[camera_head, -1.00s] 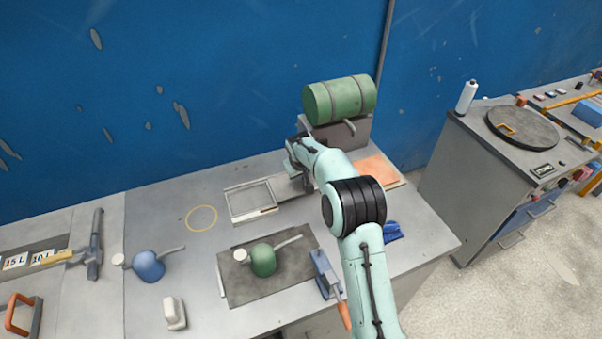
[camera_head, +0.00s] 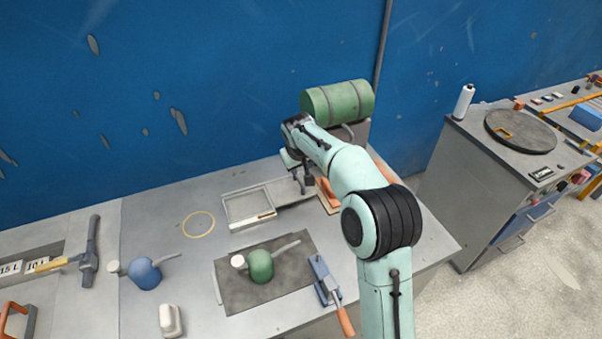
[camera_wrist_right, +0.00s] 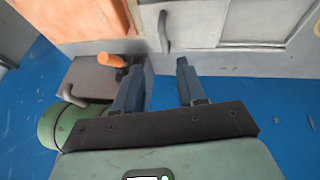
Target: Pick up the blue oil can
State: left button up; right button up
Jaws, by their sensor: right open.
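The blue oil can (camera_head: 145,273) stands on the left part of the bench in the head view, with a white cap on its left and a thin spout to the right. My right gripper (camera_head: 304,184) is over the back right of the bench, well away from the can, near the green drum. In the right wrist view its two fingers (camera_wrist_right: 160,88) are apart with nothing between them. The can does not show in that view. My left gripper is not in view.
A green oil can (camera_head: 260,265) stands on a dark mat (camera_head: 235,297). A shallow frame (camera_head: 233,222), a yellow ring (camera_head: 198,224) and a white block (camera_head: 170,320) lie near. A hammer (camera_head: 90,255) lies left of the blue can.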

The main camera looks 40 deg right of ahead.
aim_at(144, 272)
jog(key=k+j, duration=0.35)
jog(key=j, duration=0.15)
jog(key=k+j, duration=0.75)
jog(key=j, duration=0.3)
